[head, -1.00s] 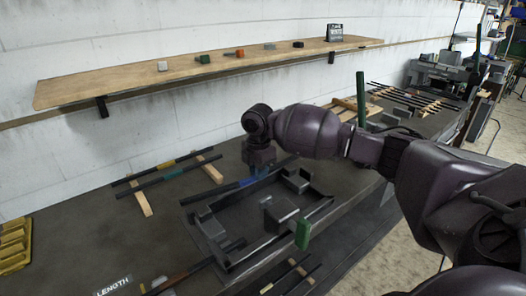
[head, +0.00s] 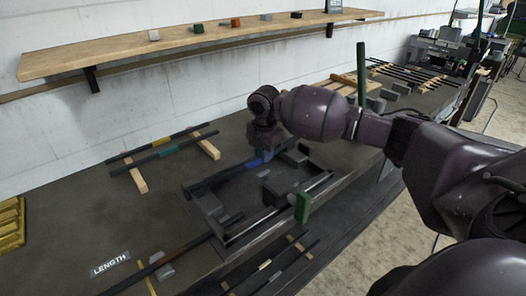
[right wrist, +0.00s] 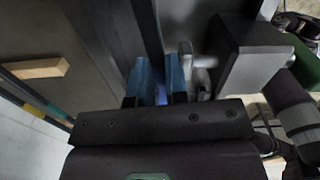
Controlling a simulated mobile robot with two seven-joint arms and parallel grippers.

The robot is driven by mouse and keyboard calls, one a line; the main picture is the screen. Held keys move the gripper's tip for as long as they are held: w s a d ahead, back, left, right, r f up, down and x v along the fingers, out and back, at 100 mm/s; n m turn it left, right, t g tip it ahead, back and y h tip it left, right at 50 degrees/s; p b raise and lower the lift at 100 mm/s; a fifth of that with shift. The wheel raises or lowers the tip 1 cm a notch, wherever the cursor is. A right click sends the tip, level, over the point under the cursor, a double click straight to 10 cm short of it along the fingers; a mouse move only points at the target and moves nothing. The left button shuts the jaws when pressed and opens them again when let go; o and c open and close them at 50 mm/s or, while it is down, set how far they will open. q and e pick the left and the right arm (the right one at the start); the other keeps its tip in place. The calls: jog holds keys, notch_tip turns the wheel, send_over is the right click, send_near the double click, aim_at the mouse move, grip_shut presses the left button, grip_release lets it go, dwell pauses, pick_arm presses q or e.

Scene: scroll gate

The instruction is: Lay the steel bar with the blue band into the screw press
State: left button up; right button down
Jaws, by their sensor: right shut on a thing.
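The steel bar with the blue band (head: 254,164) is in my right gripper (head: 265,156), which is shut on it near the band. The bar lies along the far side of the screw press (head: 206,202), very low over it. I cannot tell if it touches the frame. The press has a dark frame, grey blocks and a green handle (head: 302,207) at its front right. In the right wrist view the bar (right wrist: 148,30) runs between the two fingers (right wrist: 158,78), beside a large grey block (right wrist: 250,60). My left gripper is not in view.
Bars with yellow and green bands lie on wooden strips (head: 208,146) at the left. A wooden shelf (head: 190,40) with small blocks is on the wall. A green post (head: 361,70) stands behind my right arm.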

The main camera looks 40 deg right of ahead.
jog(key=shift+f+b, duration=0.45)
jog(key=shift+f, duration=0.5)
jog(key=shift+s+a+f, duration=0.1)
jog(key=shift+s+f, duration=0.15)
jog(key=shift+f, duration=1.05)
jog(key=shift+w+r, duration=0.1)
jog(key=shift+w, duration=0.05)
